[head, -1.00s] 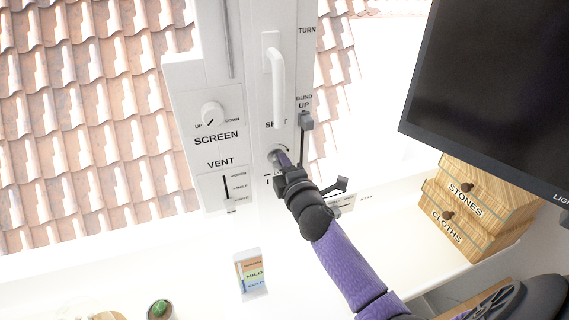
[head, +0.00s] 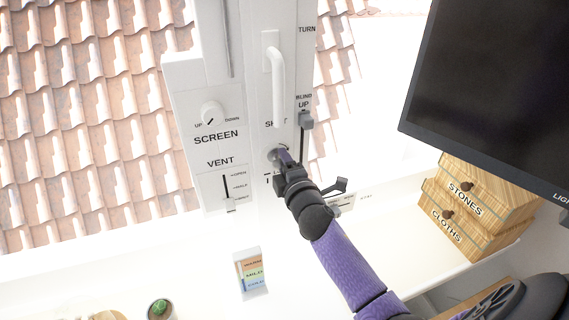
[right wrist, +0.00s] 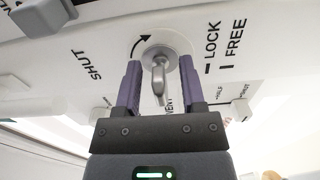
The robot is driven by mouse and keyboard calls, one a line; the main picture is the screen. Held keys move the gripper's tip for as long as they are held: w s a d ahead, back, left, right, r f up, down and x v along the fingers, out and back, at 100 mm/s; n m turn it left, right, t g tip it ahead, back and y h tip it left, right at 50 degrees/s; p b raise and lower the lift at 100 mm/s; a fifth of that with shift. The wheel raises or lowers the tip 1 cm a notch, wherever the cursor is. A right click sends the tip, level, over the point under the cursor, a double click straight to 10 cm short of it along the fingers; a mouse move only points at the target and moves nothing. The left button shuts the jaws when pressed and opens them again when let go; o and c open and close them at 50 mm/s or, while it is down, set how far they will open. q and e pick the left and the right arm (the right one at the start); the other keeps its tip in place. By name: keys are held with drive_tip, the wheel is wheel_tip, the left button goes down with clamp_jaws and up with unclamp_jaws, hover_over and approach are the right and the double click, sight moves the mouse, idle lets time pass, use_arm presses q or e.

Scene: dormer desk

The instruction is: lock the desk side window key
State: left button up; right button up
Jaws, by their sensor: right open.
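The window key (right wrist: 159,78) is silver and sits in a round lock on the white window frame. In the right wrist view a curved arrow, SHUT, LOCK and FREE are printed around it. I cannot tell which mark the key lines up with. My right gripper (right wrist: 160,72) is open, with one purple finger on each side of the key and visible gaps between. In the head view the right gripper (head: 285,157) is at the lock (head: 273,154) and hides most of the key and its labels. My left gripper is not in view.
A white handle (head: 278,88) is above the lock. The blind slider (head: 306,121) is close on the right, the SCREEN knob (head: 212,114) and VENT slider (head: 226,187) on the left. A monitor (head: 490,90) and wooden drawers (head: 475,205) stand at right.

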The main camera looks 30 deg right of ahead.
drive_tip(key=shift+s, duration=0.1)
drive_tip(key=v, duration=0.9)
drive_tip(key=shift+s, duration=0.4)
